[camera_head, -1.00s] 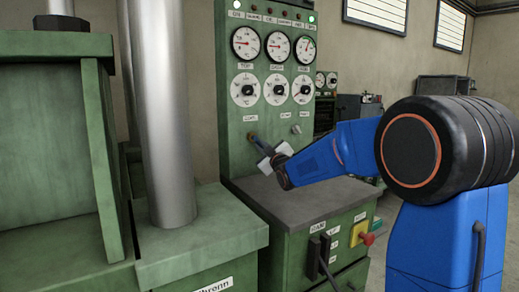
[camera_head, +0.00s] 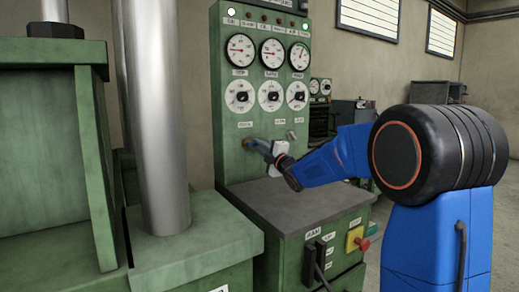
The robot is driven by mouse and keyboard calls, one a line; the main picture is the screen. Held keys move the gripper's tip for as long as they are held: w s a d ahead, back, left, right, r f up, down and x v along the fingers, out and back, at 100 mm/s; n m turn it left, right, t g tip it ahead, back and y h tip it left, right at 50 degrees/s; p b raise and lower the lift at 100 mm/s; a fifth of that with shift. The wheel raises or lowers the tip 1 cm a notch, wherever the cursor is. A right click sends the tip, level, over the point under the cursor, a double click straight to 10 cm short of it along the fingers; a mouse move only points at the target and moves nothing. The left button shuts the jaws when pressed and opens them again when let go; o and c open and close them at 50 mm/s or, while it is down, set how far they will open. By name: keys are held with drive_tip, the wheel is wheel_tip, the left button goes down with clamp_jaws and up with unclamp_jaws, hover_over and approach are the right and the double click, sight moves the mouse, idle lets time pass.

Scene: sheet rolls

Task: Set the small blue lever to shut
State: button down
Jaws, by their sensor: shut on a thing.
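The small blue lever (camera_head: 258,146) sits low on the front of the green control panel (camera_head: 228,120), under the gauges and dials. It juts from its pivot at the left to the right and slightly downward. My gripper (camera_head: 271,155) is shut on its outer end, and its pale fingers hide the tip. My blue arm reaches in from the right.
A grey desk top (camera_head: 290,205) lies just below my gripper. A small grey knob (camera_head: 292,135) is on the panel to the right of the lever. A red button on a yellow box (camera_head: 355,240) and black handles (camera_head: 314,262) are on the desk front. A thick metal column (camera_head: 163,120) stands at the left.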

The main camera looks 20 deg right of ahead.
drive_tip(key=shift+r+n, duration=0.1)
drive_tip(key=shift+n, duration=0.5)
drive_tip(key=c, duration=1.8)
unclamp_jaws()
drive_tip(key=shift+s, duration=0.1)
drive_tip(key=v, duration=1.7)
drive_tip(key=shift+d, duration=0.2)
drive_tip(key=shift+s, duration=0.1)
